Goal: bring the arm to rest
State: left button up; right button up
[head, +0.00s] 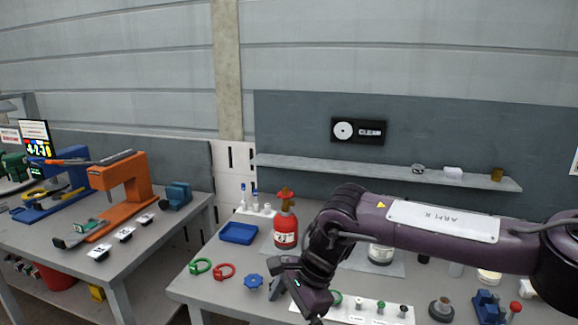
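My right arm (440,225) comes in from the right, held above the right-hand workbench (225,275). Its wrist bends down, and my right gripper (296,290) hangs over the front part of this bench, beside a blue knob (253,281). Its fingers are dark and seen at an angle, so I cannot tell whether they are apart or hold anything. My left gripper and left arm are not in view.
A red cylinder (286,228), a blue tray (238,233), a green ring (200,267) and a red ring (224,271) lie left of my wrist. My arm partly hides a white container (381,253). An orange press (125,185) stands on the left bench. A shelf (350,170) runs behind.

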jog(key=w+a+f+m+t+y, duration=0.2)
jog(key=w+a+f+m+y, duration=0.2)
jog(key=a+f+m+y, duration=0.7)
jog(key=d+f+m+t+h, duration=0.3)
jog(key=d+f+m, duration=0.1)
jog(key=f+m, duration=0.8)
jog(key=d+f+m+t+h, duration=0.3)
jog(key=d+f+m, duration=0.2)
jog(key=f+m, duration=0.65)
jog(key=s+d+f+m+g+h, duration=0.1)
jog(key=s+d+f+m+h, duration=0.2)
jog(key=s+d+f+m, duration=0.55)
jog(key=s+d+f+m+g+h, duration=0.1)
jog(key=s+d+f+m+h, duration=0.2)
jog(key=s+d+f+m, duration=0.55)
jog(key=s+d+f+m+g+h, duration=0.1)
jog(key=s+d+f+m, duration=0.1)
jog(key=s, duration=0.8)
jog(key=s+d+f+m+g+h, duration=0.1)
jog(key=s+f, duration=0.4)
jog(key=s, duration=0.5)
jog(key=s+d+f+m+g+h, duration=0.1)
jog(key=s+d, duration=0.4)
jog(key=s, duration=0.5)
notch_tip(320, 180, down, 2)
jog(key=shift+s+f+m+g+h, duration=0.15)
jog(key=shift+s+m+g+h, duration=0.2)
jog(key=shift+m+g, duration=0.5)
